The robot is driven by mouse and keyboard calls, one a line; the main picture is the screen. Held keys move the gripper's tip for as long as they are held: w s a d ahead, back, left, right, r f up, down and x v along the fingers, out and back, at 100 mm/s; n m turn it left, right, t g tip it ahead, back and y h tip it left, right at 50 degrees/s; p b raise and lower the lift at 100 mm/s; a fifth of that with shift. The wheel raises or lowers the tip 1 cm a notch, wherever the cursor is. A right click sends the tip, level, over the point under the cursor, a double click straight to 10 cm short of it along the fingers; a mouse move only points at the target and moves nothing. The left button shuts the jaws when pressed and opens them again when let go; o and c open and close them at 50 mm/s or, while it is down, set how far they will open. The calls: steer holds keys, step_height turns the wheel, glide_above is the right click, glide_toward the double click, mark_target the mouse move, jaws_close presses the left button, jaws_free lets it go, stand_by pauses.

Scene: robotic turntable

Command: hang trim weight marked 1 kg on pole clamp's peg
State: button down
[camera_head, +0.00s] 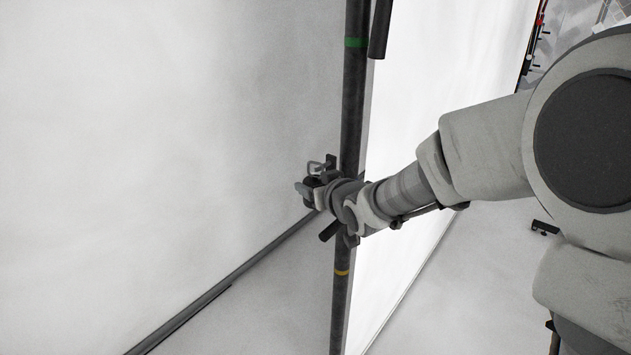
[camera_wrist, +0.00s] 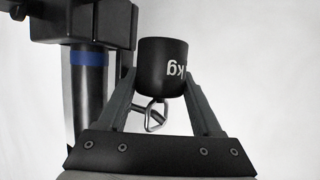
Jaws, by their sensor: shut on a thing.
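My gripper (camera_wrist: 161,76) is shut on a black cylindrical trim weight (camera_wrist: 160,60). White letters "kg" show upside down on its side; the number is turned out of sight. A metal loop (camera_wrist: 154,114) is at the weight's lower end in the wrist view, between my fingers. The black pole clamp (camera_wrist: 90,25) is at upper left there, on a dark pole (camera_wrist: 91,95) with a blue band, close beside the weight. The peg cannot be made out clearly. In the head view my gripper (camera_head: 312,190) is at the dark pole (camera_head: 355,95), and my wrist hides much of the clamp.
The pole in the head view carries a green band (camera_head: 355,42) above and a yellow band (camera_head: 341,272) below. A dark bar (camera_head: 380,28) hangs beside its top. A white wall with a dark floor-level rail (camera_head: 215,290) lies left. Space left of the pole looks clear.

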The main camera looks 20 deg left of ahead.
steer(key=shift+w+d+f, duration=0.2)
steer(key=shift+w+d, duration=0.15)
steer(key=shift+d, duration=0.15)
steer(key=shift+s+a+f+b, duration=0.25)
steer(key=shift+s+a+b, duration=0.3)
steer(key=shift+b, duration=0.5)
steer(key=s+a+b, duration=0.3)
steer(key=s+b, duration=0.3)
steer(key=s, duration=0.1)
steer(key=shift+s+a+r, duration=0.15)
steer(key=shift+s+r, duration=0.2)
